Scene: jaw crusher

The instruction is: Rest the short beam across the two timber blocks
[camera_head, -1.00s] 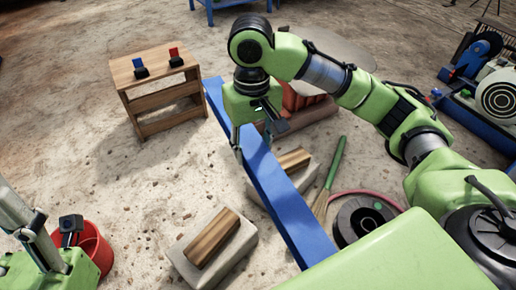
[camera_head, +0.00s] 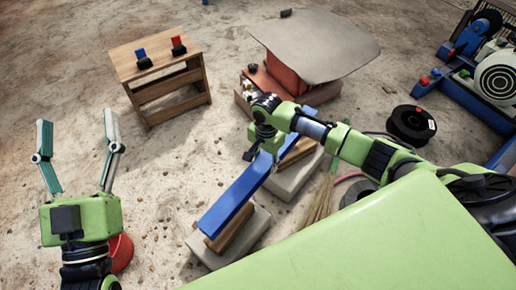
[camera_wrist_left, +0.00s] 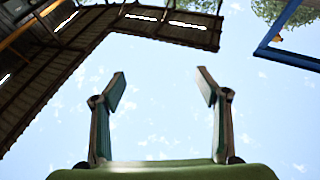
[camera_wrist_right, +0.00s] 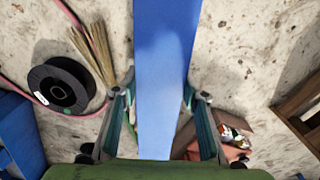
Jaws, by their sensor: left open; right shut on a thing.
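The short blue beam (camera_head: 232,204) runs diagonally over the two timber blocks in the head view. The near timber block (camera_head: 234,236) lies on a pale slab under the beam's near end. The far timber block (camera_head: 298,152) lies on another slab beside the beam's far part. I cannot tell whether the beam touches either block. My right gripper (camera_head: 264,158) is shut on the beam; its fingers flank the beam in the right wrist view (camera_wrist_right: 158,90). My left gripper (camera_head: 77,120) is open and empty, pointing up, away from the beam; the left wrist view shows sky between its fingers (camera_wrist_left: 161,75).
A wooden stand (camera_head: 160,84) with blue and red items is at upper left. A round-edged grey table (camera_head: 315,45) stands behind the far slab. A broom (camera_head: 318,203), a black spool (camera_head: 411,125) and blue machinery (camera_head: 475,105) are right. A red bucket (camera_head: 121,250) is by my left arm.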

